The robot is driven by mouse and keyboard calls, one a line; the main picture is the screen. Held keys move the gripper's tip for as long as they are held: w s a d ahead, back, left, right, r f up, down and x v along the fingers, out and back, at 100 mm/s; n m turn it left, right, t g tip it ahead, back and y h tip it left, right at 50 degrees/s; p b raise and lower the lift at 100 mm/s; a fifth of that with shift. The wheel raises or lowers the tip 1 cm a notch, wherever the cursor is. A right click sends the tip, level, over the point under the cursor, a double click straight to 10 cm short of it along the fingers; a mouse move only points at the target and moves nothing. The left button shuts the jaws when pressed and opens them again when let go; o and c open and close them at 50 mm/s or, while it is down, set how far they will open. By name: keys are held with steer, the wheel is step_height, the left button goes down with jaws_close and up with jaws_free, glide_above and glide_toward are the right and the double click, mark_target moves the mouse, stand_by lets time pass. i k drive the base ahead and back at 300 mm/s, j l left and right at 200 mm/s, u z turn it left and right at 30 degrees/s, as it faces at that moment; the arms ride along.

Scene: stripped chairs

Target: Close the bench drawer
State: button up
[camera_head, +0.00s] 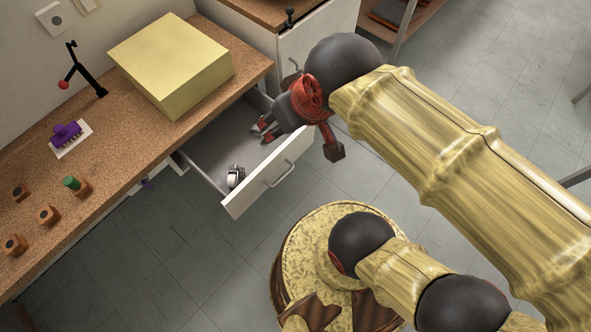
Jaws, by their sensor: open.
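The bench drawer (206,163) is pulled out from under the brown bench top. Its white front panel (240,204) carries a metal handle (279,174) on the outer face. A small silver and black object (235,177) lies inside the drawer near the front. My gripper (261,133) is open, with its red-tipped fingers over the far part of the drawer, behind the front panel. I cannot tell whether it touches anything. My arm reaches in from the right and hides part of the drawer's right end.
The bench top (128,134) holds a large yellow box (171,62), a black stand with a red ball (84,72), a purple object on a white card (67,135) and several small wooden blocks. A white cabinet (318,40) stands beyond the drawer. The tiled floor left of my base is clear.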

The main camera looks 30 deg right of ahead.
mark_target(227, 140)
steer(key=j+z, duration=0.4)
steer(key=k+j+z, duration=0.15)
steer(key=j+z, duration=0.2)
steer(key=j, duration=0.15)
